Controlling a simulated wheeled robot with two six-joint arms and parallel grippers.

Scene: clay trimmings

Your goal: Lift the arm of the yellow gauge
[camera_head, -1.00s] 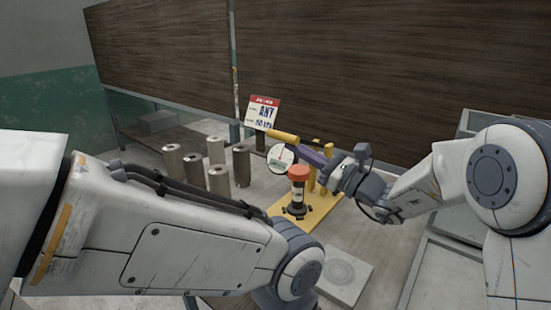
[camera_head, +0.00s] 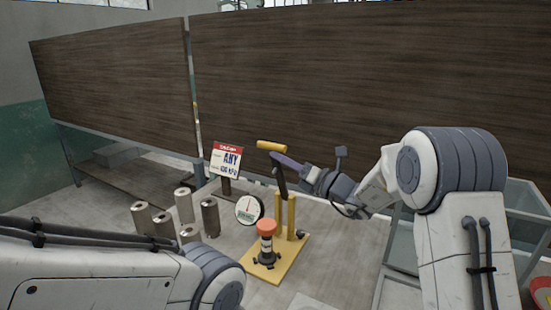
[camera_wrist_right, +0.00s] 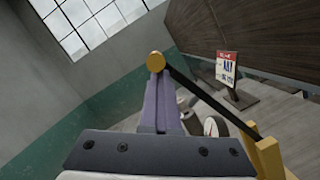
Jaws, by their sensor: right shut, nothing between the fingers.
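The yellow gauge stands on a yellow base plate (camera_head: 290,257) with two yellow posts, a round white dial (camera_head: 248,209) and an orange-capped cylinder (camera_head: 266,229). Its black arm (camera_head: 280,180) slopes steeply up from the posts to a yellow handle (camera_head: 271,146). My right gripper (camera_head: 277,157) has purple fingers, shut and empty, with tips just below the handle. In the right wrist view the fingers (camera_wrist_right: 158,105) reach toward the handle's round end (camera_wrist_right: 156,62); I cannot tell if they touch. My left arm crosses the lower left; its gripper is out of view.
Several grey clay cylinders (camera_head: 184,206) stand left of the gauge. A sign (camera_head: 226,160) stands behind the dial. A dark wood panel (camera_head: 350,90) closes off the back.

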